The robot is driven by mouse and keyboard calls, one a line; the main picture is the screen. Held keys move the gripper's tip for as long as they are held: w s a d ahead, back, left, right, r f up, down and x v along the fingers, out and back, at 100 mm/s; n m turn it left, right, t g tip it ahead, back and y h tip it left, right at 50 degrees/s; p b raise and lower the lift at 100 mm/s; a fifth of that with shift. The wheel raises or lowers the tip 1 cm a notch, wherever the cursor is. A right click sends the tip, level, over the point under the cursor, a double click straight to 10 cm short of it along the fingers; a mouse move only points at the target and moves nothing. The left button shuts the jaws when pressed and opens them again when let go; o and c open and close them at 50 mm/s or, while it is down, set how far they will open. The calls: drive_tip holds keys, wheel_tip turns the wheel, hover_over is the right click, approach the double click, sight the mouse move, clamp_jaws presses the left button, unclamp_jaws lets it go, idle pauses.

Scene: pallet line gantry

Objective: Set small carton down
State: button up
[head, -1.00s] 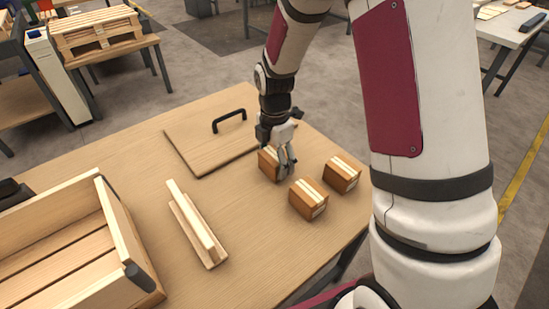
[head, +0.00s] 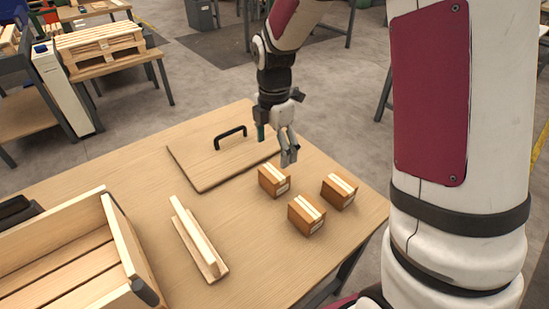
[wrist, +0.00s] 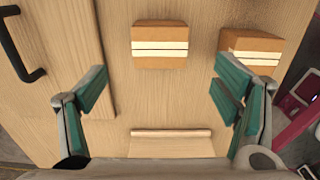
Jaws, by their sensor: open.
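Three small brown cartons with pale stripes stand on the wooden table. The left rear carton (head: 274,181) is just below and left of my gripper (head: 289,154), which is open, empty and raised above the table. The front carton (head: 307,215) and the right carton (head: 339,191) stand apart from it. In the wrist view, my open gripper (wrist: 160,100) has its fingers wide apart. One carton (wrist: 160,45) shows above the gap and another (wrist: 250,48) at upper right. A wooden edge shows low between the fingers, mostly hidden; I cannot tell what it is.
A flat board (head: 205,167) with a black handle (head: 230,137) lies behind the cartons. A narrow wooden piece (head: 200,240) lies left of them. A slatted wooden crate (head: 125,245) stands at the left. Bare table lies between the cartons and the narrow piece.

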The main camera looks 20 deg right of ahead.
drive_tip(key=s+r+m, duration=1.1)
drive_tip(key=s+r, duration=0.3)
drive_tip(key=s, duration=0.2)
drive_tip(key=s+r+m+t, duration=0.1)
drive_tip(key=s+m, duration=0.9)
drive_tip(key=s, duration=0.6)
drive_tip(key=shift+d+m, duration=0.15)
drive_tip(key=shift+m, duration=0.25)
wheel_tip(320, 180, up, 17)
drive_tip(key=t+p, duration=0.3)
drive_tip(key=p, duration=1.2)
